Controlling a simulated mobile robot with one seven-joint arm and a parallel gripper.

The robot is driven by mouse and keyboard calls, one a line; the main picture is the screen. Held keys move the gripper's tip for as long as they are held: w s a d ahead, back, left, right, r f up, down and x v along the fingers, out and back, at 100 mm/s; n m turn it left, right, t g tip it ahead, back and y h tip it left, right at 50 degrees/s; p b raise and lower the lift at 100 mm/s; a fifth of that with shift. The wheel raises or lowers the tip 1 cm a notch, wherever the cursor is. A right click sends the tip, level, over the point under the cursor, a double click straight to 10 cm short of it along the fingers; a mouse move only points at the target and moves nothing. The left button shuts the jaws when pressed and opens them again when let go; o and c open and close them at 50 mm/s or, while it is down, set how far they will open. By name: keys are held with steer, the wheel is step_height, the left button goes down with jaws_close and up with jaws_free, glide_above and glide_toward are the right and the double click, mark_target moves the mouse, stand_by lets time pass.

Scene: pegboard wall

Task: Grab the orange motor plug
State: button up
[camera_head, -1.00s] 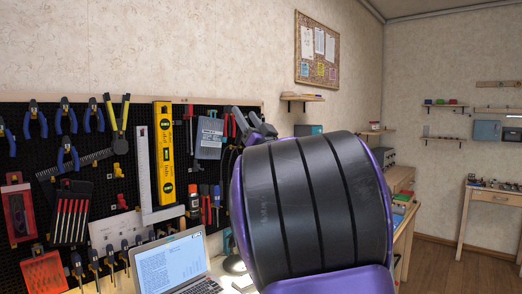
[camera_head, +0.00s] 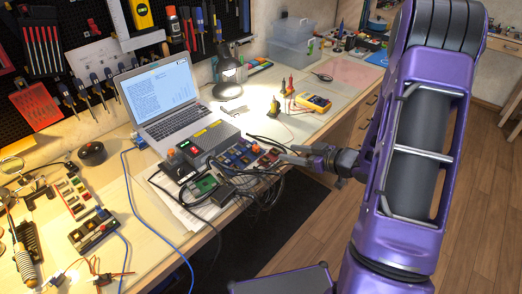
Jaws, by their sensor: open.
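My gripper (camera_head: 292,156) is at the front edge of the workbench, right of the cluttered electronics, with its fingers pointing left. It is open, and I see nothing between its fingers. A small orange piece (camera_head: 255,148) stands among the dark connector blocks and cables just left of my fingertips. Another small orange-red piece (camera_head: 169,152) is farther left, beside a grey control box. I cannot tell which of these is the orange motor plug.
An open laptop (camera_head: 163,100), a desk lamp (camera_head: 229,70) and a yellow multimeter (camera_head: 313,102) stand on the bench (camera_head: 330,125). Black cables (camera_head: 262,195) hang over the front edge near my gripper. A blue cable (camera_head: 130,190) runs down the left part. The floor at right is clear.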

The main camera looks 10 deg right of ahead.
steer(key=b, duration=0.1)
glide_toward(258, 147)
steer(key=x, duration=0.5)
steer(key=shift+w+a+r, duration=0.1)
steer(key=shift+b+x, duration=0.35)
steer(key=shift+x, duration=2.3)
jaws_close()
